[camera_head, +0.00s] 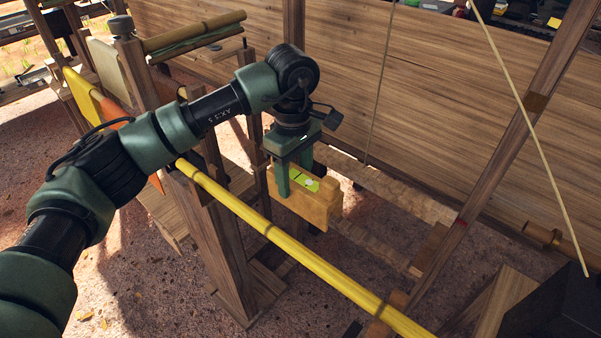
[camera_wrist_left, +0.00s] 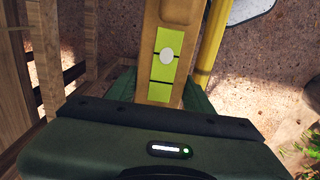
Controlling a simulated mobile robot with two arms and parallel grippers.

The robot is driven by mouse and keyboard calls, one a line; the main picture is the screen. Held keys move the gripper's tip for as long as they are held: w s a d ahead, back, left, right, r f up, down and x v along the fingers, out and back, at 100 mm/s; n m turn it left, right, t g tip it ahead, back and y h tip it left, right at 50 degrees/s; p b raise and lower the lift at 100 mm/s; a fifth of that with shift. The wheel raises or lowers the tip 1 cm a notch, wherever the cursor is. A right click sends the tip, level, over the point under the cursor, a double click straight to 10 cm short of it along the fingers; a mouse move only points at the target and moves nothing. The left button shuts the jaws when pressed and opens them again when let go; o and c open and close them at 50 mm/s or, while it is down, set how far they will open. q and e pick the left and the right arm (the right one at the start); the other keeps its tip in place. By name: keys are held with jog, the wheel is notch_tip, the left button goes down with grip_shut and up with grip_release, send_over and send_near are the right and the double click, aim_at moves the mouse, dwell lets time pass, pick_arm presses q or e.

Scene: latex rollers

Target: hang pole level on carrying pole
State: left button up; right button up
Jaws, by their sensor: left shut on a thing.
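The pole level (camera_head: 322,205) is a tan wooden block with a bright green vial panel. My left gripper (camera_head: 297,190) points down and is shut on it, holding it in the air behind the carrying pole in the head view. In the left wrist view the level (camera_wrist_left: 178,14) runs up between the green fingers, its vial showing. The carrying pole (camera_head: 300,250) is a long yellow bamboo pole slanting from upper left to lower right. In the left wrist view the pole (camera_wrist_left: 209,50) lies just right of the level, with a narrow gap. My right gripper is not in view.
A wooden post frame (camera_head: 223,250) stands under the yellow pole at left. A plank wall (camera_head: 440,90) closes the back. A slanted wooden beam (camera_head: 510,150) and a thin cord (camera_head: 530,130) stand at right. Low rails (camera_head: 385,240) lie behind the pole.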

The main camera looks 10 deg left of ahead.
pick_arm(q)
jog(key=b, duration=0.2)
send_over(270, 227)
jog(key=shift+w+d, duration=0.1)
jog(key=shift+w, duration=0.2)
jog(key=f+b, duration=0.4)
jog(key=b, duration=0.1)
jog(key=shift+s+f, duration=0.2)
jog(key=shift+f, duration=0.2)
jog(key=shift+f+b, duration=0.8)
jog(key=shift+f, duration=0.1)
jog(key=shift+f+b, duration=0.3)
jog(key=shift+b, duration=0.2)
